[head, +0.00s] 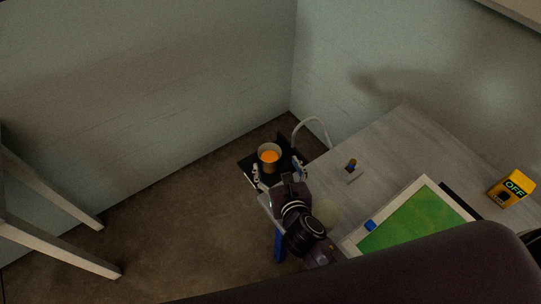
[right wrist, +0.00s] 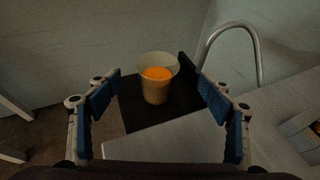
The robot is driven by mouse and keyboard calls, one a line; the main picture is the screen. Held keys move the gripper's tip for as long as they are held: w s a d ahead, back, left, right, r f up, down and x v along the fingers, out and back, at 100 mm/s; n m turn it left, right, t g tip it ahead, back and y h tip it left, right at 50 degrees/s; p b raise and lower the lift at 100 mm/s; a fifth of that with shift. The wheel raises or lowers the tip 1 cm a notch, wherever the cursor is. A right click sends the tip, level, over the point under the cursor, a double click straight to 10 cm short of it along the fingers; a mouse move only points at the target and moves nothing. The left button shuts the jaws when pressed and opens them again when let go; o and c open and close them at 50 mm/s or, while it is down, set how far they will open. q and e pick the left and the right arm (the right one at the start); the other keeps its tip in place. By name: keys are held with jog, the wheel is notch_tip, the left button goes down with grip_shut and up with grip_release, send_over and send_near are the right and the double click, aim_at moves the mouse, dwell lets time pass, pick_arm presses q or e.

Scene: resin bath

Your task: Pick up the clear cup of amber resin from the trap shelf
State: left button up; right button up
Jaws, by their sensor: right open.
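The clear cup of amber resin (head: 269,158) stands upright on the dark trap shelf (head: 246,168) in the corner beside the table. The cup (right wrist: 156,84) also shows in the right wrist view, on the black shelf (right wrist: 142,119), with orange resin inside. My right gripper (head: 277,174) is open at the near side of the cup. In the right wrist view its blue-padded fingers (right wrist: 158,92) are spread wide, with the cup framed in the gap beyond them. They appear apart from the cup. My left gripper is not in view.
A grey table (head: 395,140) lies right of the shelf, its near corner under my right arm. A curved pale hose (head: 313,121) rises beside the shelf. A green panel (head: 415,222), a small holder (head: 353,172) and a yellow OFF box (head: 511,188) are on the table. Walls close the corner behind.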

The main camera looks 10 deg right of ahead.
aim_at(267, 148)
jog(key=x, duration=0.6)
jog(key=shift+w+a+f, duration=0.15)
jog(key=shift+a+f, duration=0.05)
jog(key=c, duration=1.2)
